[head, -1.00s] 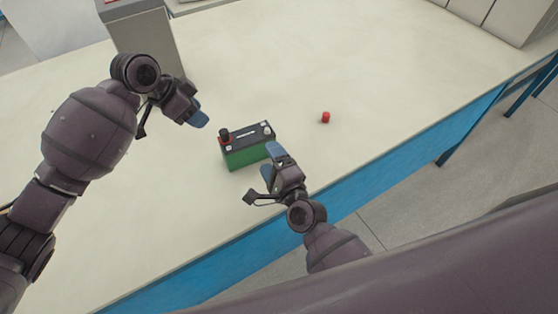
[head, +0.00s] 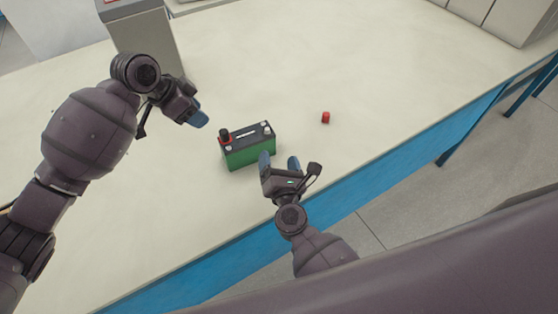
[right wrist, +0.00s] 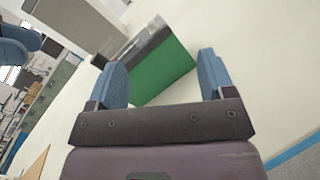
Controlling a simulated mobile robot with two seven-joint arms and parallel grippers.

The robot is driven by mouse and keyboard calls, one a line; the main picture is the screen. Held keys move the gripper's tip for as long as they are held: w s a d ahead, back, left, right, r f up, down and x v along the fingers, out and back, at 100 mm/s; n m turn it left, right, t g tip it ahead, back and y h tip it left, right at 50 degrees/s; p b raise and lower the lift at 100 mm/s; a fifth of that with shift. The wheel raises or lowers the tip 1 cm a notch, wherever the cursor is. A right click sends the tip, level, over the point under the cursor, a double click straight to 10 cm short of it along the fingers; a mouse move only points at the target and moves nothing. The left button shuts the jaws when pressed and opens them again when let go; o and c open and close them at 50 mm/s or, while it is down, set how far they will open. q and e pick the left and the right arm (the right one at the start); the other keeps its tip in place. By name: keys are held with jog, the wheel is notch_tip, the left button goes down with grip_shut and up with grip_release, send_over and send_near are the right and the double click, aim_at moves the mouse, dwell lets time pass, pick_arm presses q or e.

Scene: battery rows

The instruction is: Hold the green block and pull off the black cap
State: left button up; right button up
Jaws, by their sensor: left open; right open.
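The green block (head: 247,157) is a battery with a black top, standing upright on the table. The black cap (head: 224,134) sits on a red-based terminal at its left corner; a bare pale terminal shows at the other end. The block also shows in the right wrist view (right wrist: 166,68), ahead of the fingers. My right gripper (head: 279,161) is open and empty, with its blue fingertips near the block's front right side; contact cannot be told. It also shows in the right wrist view (right wrist: 162,80). My left gripper (head: 198,117) is up to the left of the block, apart from it, empty.
A small red cap (head: 325,118) lies on the table to the right of the block. A grey box (head: 147,45) stands at the back left. The table (head: 400,70) has wide clear room; its blue front edge (head: 340,202) runs below my right gripper.

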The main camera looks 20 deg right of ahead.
aim_at(272, 132)
jog(key=shift+w+m, duration=0.1)
jog(key=shift+m, duration=0.2)
jog(key=shift+w, duration=0.25)
jog(key=w, duration=0.6)
jog(key=w+d, duration=0.1)
jog(key=w, duration=0.3)
grip_shut()
jog(key=shift+f, duration=0.15)
dwell(0.8)
